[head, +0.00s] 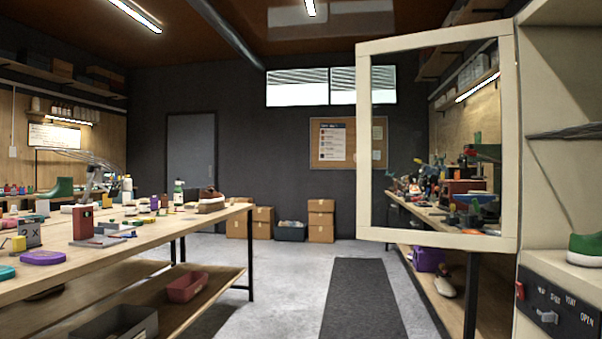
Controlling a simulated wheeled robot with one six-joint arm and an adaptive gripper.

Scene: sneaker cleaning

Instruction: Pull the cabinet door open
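The cabinet (558,72) stands at the right edge, cream-coloured and cut off by the frame. Its door (437,241) is a cream frame around a clear pane. The door stands swung open, out to the left of the cabinet, and the back bench shows through the pane. Inside the cabinet are a grey shelf (565,131) and part of a green shoe with a white sole (585,247). A dark control panel (558,305) with a lever and small labels is below. No handle is clear on the door. My gripper is not in view.
A wooden workbench (225,213) with bottles, blocks and tools fills the left, with bins on its lower shelf. A dark mat (361,297) lies on the open grey floor in the middle. Cardboard boxes (320,220) stand at the back wall. Another cluttered bench stands behind the door.

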